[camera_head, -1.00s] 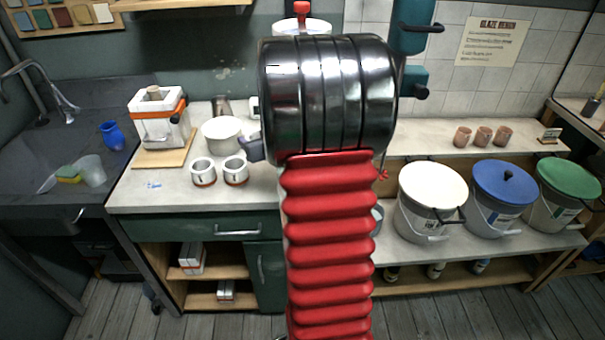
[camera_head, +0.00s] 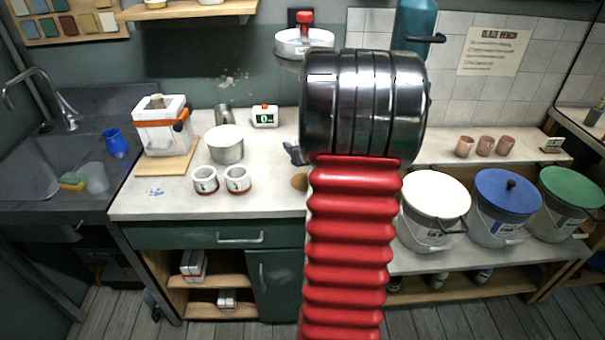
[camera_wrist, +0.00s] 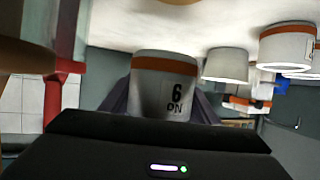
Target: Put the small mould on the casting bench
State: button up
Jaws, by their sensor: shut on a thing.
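The small mould (camera_wrist: 150,88), a pale tapered cylinder with an orange band and a black number label, sits between my gripper's fingers (camera_wrist: 162,102) in the wrist view, which looks upside down. My gripper is shut on it. In the head view only a dark part of my gripper (camera_head: 293,154) shows left of my arm, over the right part of the pale counter (camera_head: 265,199). The held mould is hidden there behind my arm. Two similar white moulds with red-brown bands, one on the left (camera_head: 205,180) and one on the right (camera_head: 237,180), stand on that counter. I cannot tell which surface is the casting bench.
A white pot (camera_head: 225,145), a timer (camera_head: 265,117) and a boxy white mould with an orange strap (camera_head: 162,125) stand on the counter. A brown round patch (camera_head: 299,182) shows beside my arm. Lidded buckets, one white-lidded (camera_head: 435,195), fill the lower bench at right.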

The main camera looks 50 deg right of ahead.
jog(key=shift+f, duration=2.4)
jog(key=shift+f, duration=1.9)
jog(key=shift+f, duration=0.1)
jog(key=o, duration=1.2)
jog(key=shift+o, duration=0.2)
